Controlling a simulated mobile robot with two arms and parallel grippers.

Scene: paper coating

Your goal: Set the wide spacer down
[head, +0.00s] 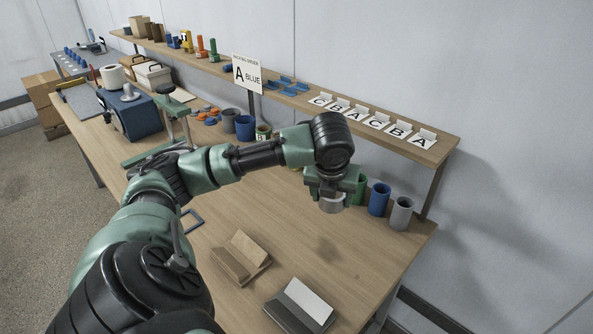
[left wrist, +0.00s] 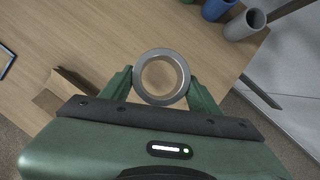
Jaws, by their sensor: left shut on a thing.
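My left gripper (head: 330,193) is above the right part of the wooden table, its arm reaching in from the left in the head view. It is shut on a grey ring, the wide spacer (head: 332,204). In the left wrist view the spacer (left wrist: 138,78) sits between the two green fingers (left wrist: 161,84), its open hole facing the camera and the wooden table top (left wrist: 90,35) showing through it. A dark shadow lies on the table below, and the spacer appears clear of the surface. My right gripper is not in view.
Blue (head: 379,199) and grey (head: 401,213) cups stand right of the gripper, near the table's right edge. A wooden holder (head: 240,258) and a grey holder with a white face (head: 302,305) lie in front. Letter cards (head: 372,121) stand on the shelf behind. Table between is clear.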

